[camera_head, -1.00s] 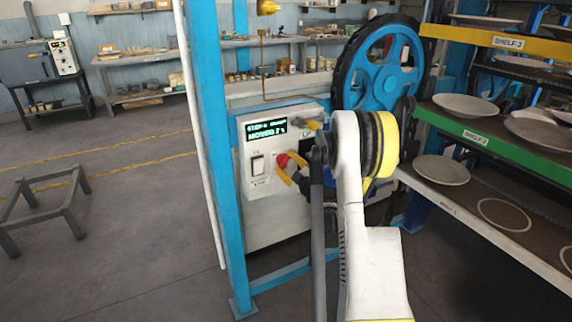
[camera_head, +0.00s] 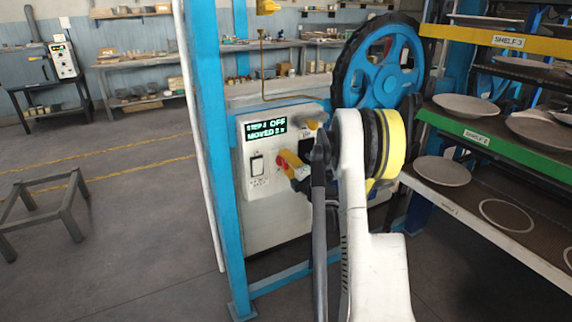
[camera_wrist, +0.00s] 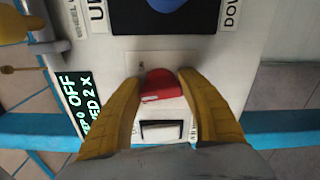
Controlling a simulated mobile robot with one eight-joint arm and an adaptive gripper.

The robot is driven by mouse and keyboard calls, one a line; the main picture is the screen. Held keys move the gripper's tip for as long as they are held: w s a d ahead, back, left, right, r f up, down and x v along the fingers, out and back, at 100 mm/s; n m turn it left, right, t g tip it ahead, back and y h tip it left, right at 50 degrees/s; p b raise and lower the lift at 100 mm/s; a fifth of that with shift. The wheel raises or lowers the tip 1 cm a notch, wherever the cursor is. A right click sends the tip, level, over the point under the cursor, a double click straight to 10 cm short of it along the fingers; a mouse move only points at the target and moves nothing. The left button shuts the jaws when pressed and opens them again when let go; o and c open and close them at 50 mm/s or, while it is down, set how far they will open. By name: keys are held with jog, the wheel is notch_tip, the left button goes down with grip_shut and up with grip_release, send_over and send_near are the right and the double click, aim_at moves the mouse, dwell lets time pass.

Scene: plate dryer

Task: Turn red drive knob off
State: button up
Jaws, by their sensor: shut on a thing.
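The red drive knob (camera_wrist: 160,86) is on the white control panel (camera_wrist: 105,70), between the yellow fingers of my gripper (camera_wrist: 159,79) in the wrist view. My gripper is shut on it, one finger on each side. In the head view the red knob (camera_head: 281,161) shows only in part, with my gripper (camera_head: 291,166) over it. The green display (camera_head: 265,129) on the panel shows "OFF" on its upper line and "MOVED" with a small number below.
A rocker switch (camera_head: 257,166) sits left of the knob. A blue wheel (camera_head: 382,64) stands above the panel, and a blue post (camera_head: 213,130) stands to its left. Shelves with several plates (camera_head: 442,171) are at the right. The left floor is mostly clear.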

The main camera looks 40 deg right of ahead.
jog(key=n, duration=0.6)
jog(key=shift+w+a+r+n, duration=0.1)
jog(key=shift+r+n, duration=0.1)
jog(key=shift+n, duration=0.2)
dwell(0.4)
jog(key=o, duration=1.2)
jog(key=v, duration=1.2)
